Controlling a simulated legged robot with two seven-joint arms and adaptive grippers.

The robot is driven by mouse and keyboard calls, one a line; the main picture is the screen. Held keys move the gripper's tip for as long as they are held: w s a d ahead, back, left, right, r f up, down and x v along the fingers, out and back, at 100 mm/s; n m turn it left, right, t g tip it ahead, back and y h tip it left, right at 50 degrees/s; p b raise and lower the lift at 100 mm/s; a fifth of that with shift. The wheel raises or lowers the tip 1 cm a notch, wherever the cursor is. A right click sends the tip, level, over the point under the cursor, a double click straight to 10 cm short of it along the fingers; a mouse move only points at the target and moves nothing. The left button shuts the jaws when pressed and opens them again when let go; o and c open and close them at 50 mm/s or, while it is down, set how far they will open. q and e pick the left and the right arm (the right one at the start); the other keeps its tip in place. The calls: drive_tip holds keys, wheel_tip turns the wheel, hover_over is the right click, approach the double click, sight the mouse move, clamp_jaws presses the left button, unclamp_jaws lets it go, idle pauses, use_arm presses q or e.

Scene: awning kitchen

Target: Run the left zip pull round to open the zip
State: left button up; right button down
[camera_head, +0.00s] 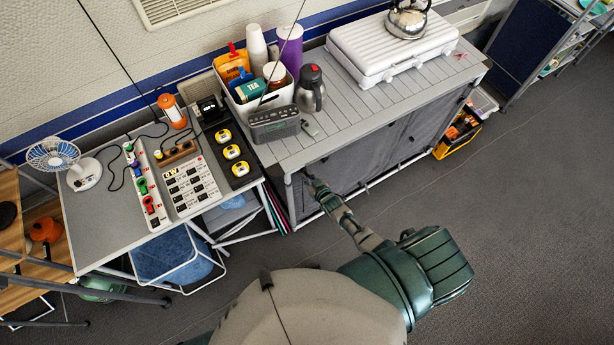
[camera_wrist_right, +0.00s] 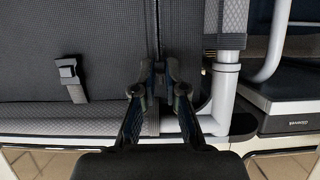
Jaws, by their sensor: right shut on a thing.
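The fabric cabinet (camera_head: 345,172) stands under the grey slatted counter, with dark panels on its front. My right gripper (camera_head: 309,181) reaches to the left end of that front. In the right wrist view my right gripper (camera_wrist_right: 159,78) has its fingertips close together at the dark fabric front (camera_wrist_right: 100,30), beside a vertical seam (camera_wrist_right: 152,30). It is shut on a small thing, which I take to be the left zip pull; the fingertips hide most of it. My left gripper is not in view.
A strap with a buckle (camera_wrist_right: 68,70) hangs left of the fingertips. A white tubular post (camera_wrist_right: 222,95) stands close on their right. A table (camera_head: 105,215) with a fan and switch panels is left of the cabinet. Open floor (camera_head: 520,220) lies to the right.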

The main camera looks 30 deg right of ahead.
drive_tip(key=shift+w+r, duration=0.15)
drive_tip(key=shift+r, duration=0.1)
drive_tip(key=c, duration=1.4)
unclamp_jaws()
drive_tip(key=shift+o, duration=0.9)
drive_tip(key=a+v, duration=0.1)
drive_tip(key=v, duration=1.1)
drive_tip(key=shift+d, duration=0.45)
drive_tip(key=shift+f, duration=0.1)
